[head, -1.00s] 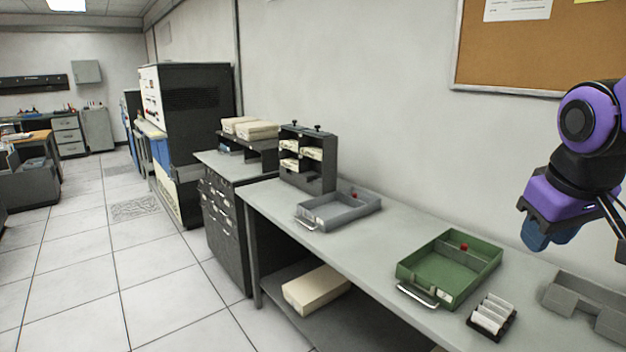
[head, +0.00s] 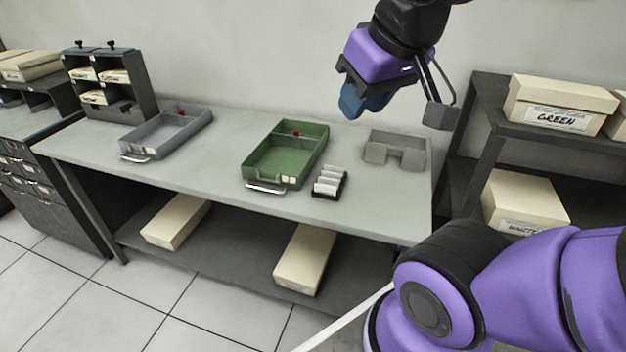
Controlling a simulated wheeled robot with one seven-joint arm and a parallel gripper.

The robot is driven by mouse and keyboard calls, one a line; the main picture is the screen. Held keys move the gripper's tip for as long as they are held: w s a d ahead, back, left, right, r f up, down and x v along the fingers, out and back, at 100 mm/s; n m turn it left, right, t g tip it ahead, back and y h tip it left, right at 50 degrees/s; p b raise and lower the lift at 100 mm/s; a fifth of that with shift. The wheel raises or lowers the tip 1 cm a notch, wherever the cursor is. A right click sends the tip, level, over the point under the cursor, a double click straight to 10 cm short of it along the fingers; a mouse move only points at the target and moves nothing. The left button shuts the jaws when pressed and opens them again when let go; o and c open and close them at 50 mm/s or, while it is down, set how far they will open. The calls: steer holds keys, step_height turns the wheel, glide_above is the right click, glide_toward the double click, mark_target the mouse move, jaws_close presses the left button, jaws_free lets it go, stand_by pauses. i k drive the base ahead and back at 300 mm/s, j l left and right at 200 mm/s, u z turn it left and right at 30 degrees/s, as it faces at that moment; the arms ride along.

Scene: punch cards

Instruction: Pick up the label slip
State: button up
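A small black rack (head: 342,191) holds several white slips (head: 328,180) in a row, on the grey table just right of the green tray. The slips look like label slips, but I cannot read them. My gripper (head: 354,106) hangs above the back of the table, above and a little right of the rack and well apart from it. Its blue fingers point down. They overlap in this view, so I cannot tell whether they are apart. I see nothing held.
A green tray (head: 262,182) and a grey tray (head: 140,147) stand on the table (head: 215,178). A grey notched holder (head: 407,138) stands behind and right of the rack. A shelf with cream boxes (head: 560,100) is at right. Cream boxes (head: 305,258) lie underneath.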

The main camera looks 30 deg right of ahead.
mark_target(335, 176)
steer(key=i+j, duration=0.5)
steer(key=i+j+z, duration=0.15)
steer(key=i+j, duration=0.35)
steer(key=j, duration=0.15)
steer(key=i+j+z, duration=0.1)
steer(key=z, duration=1.4)
steer(key=i+z, duration=0.1)
